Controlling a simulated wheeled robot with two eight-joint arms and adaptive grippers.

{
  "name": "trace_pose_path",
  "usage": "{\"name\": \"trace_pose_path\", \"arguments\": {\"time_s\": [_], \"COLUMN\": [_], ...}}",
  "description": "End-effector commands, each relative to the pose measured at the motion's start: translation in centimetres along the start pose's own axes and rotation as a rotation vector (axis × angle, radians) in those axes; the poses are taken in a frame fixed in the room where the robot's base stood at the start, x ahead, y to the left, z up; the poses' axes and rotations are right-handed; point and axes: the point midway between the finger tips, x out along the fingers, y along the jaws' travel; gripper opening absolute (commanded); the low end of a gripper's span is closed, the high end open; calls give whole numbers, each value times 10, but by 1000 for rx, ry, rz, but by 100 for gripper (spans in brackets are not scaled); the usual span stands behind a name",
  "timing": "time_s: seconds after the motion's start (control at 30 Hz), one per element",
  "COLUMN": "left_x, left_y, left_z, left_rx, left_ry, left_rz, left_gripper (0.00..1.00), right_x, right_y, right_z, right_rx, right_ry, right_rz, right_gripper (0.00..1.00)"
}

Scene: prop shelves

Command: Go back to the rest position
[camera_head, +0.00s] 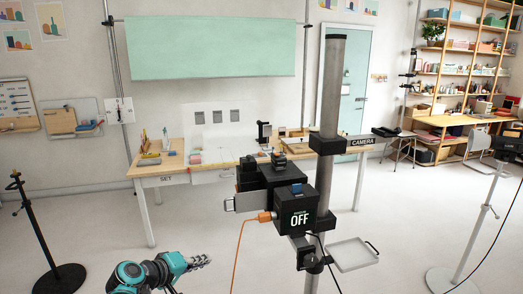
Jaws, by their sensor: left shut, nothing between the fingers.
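My left gripper (200,262) shows at the bottom, left of centre, at the end of my teal and dark arm. Its fingers are shut with nothing between them. It points right and is apart from the stand (335,85), a thick grey pole near the centre. A black camera-like box (306,217) with the word OFF and a blue button on top is fixed to this pole. My right gripper is not in view.
An orange cable (238,250) hangs from the black box, and a small white tray (352,254) juts from the pole. A table (152,182) with props stands behind. Open floor lies left of the arm.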

Motion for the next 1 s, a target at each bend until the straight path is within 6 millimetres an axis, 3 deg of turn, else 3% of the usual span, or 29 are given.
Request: {"name": "trace_pose_path", "arguments": {"time_s": [0.03,0.2,0.43,0.53,0.7,1.0], "left_x": [-12,-54,-116,-136,-154,-158], "left_y": [1,-15,-61,-81,-101,-105], "left_z": [26,94,164,180,192,194], "left_rx": [56,258,536,632,729,748], "left_ry": [-22,-76,-122,-130,-134,-134], "left_rz": [-51,-234,-459,-532,-604,-619], "left_gripper": [0,0,0,0,0,0], "right_x": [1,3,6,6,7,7], "right_y": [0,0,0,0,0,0], "right_z": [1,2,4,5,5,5], "right_rx": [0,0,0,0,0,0], "right_ry": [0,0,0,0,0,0], "right_rz": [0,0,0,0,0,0], "right_gripper": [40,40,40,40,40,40]}}
